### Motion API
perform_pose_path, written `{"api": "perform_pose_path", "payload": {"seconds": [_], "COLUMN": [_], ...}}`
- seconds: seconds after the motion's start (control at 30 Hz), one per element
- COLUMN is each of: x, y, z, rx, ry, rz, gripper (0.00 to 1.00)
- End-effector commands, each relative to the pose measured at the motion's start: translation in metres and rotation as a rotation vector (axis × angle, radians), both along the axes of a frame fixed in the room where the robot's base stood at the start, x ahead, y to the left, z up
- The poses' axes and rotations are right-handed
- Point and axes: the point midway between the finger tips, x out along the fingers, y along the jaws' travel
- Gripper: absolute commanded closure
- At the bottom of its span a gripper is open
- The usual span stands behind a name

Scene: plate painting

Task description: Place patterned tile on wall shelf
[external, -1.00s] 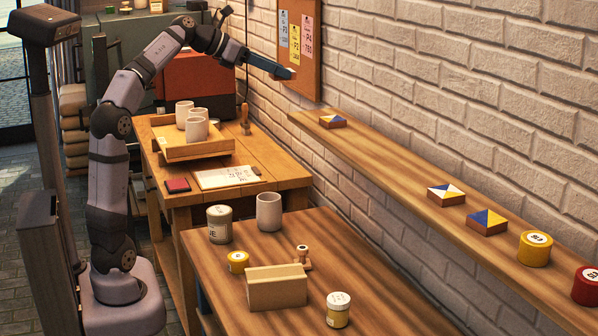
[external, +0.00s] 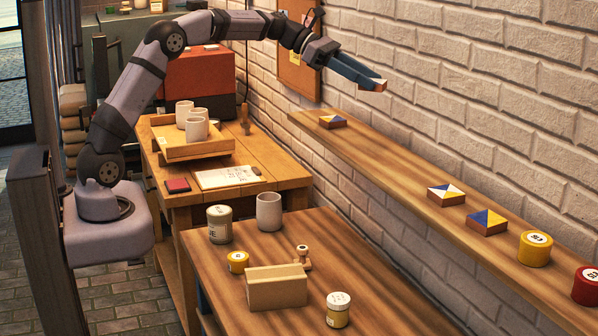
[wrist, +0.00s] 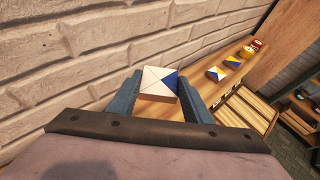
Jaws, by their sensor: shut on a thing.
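My gripper (external: 378,84) is shut on a patterned tile (wrist: 157,81), held between its two blue fingers in the wrist view. The tile's face is mostly cream with a blue triangle and thin diagonal lines. In the external view only a small part of the tile shows at the fingertips. The gripper is above the wooden wall shelf (external: 385,160), apart from it.
A yellow tin (external: 535,248) and a red tin (external: 586,286) stand at the shelf's near end. The shelf is bare between the far tile and the middle pair. A brick wall (external: 480,80) runs behind it. Benches with cups, jars and a tray (external: 200,153) stand below.

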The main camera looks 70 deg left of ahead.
Motion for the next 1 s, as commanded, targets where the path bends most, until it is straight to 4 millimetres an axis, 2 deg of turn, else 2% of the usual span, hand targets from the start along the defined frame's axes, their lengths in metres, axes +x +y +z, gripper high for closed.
{"api": "perform_pose_path", "payload": {"seconds": [0.03, 0.1, 0.13, 0.17, 0.3, 0.63, 1.0], "x": [0.004, 0.007, 0.006, 0.006, 0.006, 0.006, 0.006], "y": [-0.009, -0.019, -0.016, -0.016, -0.015, -0.015, -0.015], "z": [0.006, 0.003, -0.014, -0.022, -0.043, -0.060, -0.109], "rx": [-0.005, -0.006, -0.007, -0.007, -0.006, -0.006, -0.006], "ry": [0.001, -0.001, 0.002, 0.001, -0.002, -0.002, -0.001], "rz": [-0.020, -0.043, -0.039, -0.037, -0.035, -0.035, -0.034], "gripper": [0.80, 0.80, 0.80, 0.80, 0.80, 0.80, 0.80]}}
